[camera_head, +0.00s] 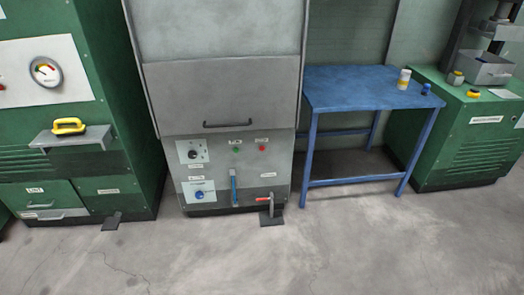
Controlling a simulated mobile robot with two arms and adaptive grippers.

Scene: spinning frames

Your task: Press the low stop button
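A small red button (262,148) sits on the low front panel of the grey machine (222,95), with a small label above it. A green button (237,148) sits to its left, also with a label. The label text is too small to read. Neither of my grippers shows in the head view.
The panel also holds a dark knob (193,154), a blue knob (199,194) and a blue vertical handle (233,187). A blue table (365,88) is to the right. The front floor (250,262) is clear.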

